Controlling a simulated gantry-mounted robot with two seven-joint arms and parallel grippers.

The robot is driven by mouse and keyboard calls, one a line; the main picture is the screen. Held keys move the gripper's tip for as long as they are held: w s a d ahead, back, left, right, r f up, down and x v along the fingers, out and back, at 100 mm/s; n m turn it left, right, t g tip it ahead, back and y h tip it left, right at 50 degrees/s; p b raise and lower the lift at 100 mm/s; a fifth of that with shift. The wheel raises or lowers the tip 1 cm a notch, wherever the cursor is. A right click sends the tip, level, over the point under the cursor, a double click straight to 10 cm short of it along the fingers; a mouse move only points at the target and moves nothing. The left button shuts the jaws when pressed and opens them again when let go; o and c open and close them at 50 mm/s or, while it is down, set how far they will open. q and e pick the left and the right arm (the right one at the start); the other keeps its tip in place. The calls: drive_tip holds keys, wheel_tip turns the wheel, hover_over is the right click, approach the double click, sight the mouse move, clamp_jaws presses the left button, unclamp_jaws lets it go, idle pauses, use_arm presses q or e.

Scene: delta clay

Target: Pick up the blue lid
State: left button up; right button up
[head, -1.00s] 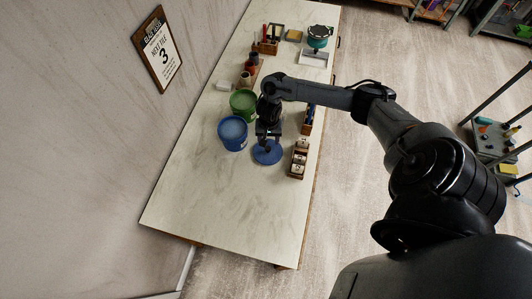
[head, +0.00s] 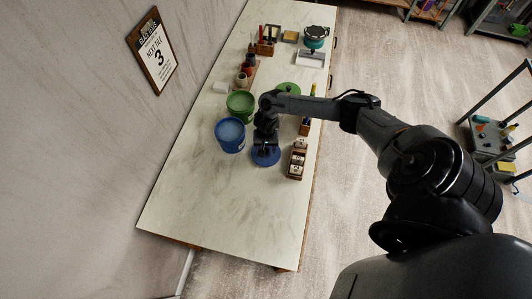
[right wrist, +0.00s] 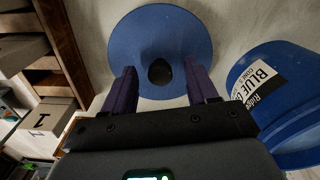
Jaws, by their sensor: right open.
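The blue lid (head: 265,158) lies flat on the pale worktop, below and right of the blue bucket (head: 230,135). In the right wrist view the lid (right wrist: 160,25) is a round blue disc with a dark knob (right wrist: 160,72) at its middle. My right gripper (head: 265,148) is over the lid and partly hides it in the head view. In the right wrist view my right gripper (right wrist: 161,78) is open, with one finger on each side of the knob. I cannot tell whether the fingers touch it. My left gripper is not in view.
A green bucket (head: 240,104) stands behind the blue one. A green lid (head: 289,88) lies beyond my arm. A wooden box (head: 297,160) of pale items stands close right of the blue lid. The front of the worktop (head: 220,210) is clear.

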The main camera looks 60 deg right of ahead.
drive_tip(key=shift+c, duration=0.5)
clamp_jaws()
drive_tip(key=shift+r, duration=0.15)
